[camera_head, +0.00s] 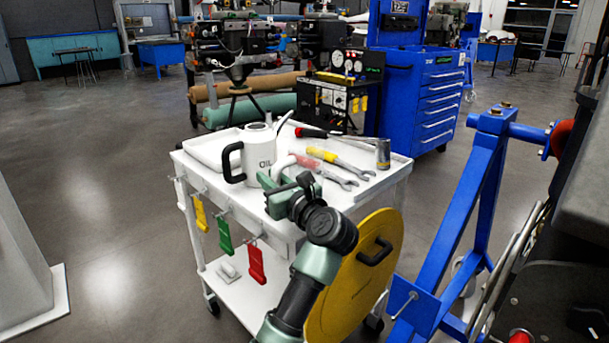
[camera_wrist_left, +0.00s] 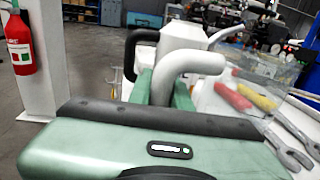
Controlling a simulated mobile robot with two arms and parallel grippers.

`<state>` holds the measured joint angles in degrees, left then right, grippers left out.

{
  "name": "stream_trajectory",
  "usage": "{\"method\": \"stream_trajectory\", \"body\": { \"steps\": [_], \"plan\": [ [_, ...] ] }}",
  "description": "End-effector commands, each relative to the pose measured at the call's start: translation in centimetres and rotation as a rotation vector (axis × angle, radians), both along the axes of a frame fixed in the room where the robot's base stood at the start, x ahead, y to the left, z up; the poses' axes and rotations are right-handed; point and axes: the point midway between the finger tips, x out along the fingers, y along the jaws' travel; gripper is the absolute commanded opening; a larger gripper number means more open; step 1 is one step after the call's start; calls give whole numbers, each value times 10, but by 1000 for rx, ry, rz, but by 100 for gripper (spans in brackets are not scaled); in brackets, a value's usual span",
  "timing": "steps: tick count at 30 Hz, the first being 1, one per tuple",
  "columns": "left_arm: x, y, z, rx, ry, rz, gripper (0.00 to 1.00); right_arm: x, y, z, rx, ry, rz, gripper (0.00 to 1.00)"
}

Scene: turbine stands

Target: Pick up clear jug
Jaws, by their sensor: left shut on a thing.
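The clear jug shows in the left wrist view as a see-through body (camera_wrist_left: 262,72) with a thick pale curved handle (camera_wrist_left: 192,64). In the head view its pale handle (camera_head: 284,161) shows on the white cart, and its body is hardly visible over the tools. My left gripper (camera_head: 284,183) is at the handle, its green fingers (camera_wrist_left: 165,88) on either side of it and shut on it. I cannot tell whether the jug is clear of the cart top. My right gripper is not in view.
A white OIL jug (camera_head: 262,150) with a black handle stands close left of my gripper. Wrenches with red and yellow grips (camera_head: 335,161) and a ratchet lie on the cart top (camera_head: 376,178). A blue stand (camera_head: 462,205) is at right; open floor lies left.

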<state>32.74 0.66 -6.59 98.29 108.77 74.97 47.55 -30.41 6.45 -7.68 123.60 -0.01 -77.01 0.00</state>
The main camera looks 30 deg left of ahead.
Motion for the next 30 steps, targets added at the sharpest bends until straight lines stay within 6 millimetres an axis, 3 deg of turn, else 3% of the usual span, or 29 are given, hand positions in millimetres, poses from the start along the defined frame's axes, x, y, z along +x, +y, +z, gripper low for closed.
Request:
{"method": "stream_trajectory", "body": {
  "steps": [11, 17, 23, 30],
  "plan": [
    [0, 0, 0, 0, -1, 0, 0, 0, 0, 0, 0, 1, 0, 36],
    [0, 0, 10, 0, -2, 0, 0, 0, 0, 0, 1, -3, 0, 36],
    [0, 0, 43, -2, -6, -1, 0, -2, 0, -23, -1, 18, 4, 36],
    [0, -1, 113, -3, -9, -1, 0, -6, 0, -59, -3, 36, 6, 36]
  ]
}}
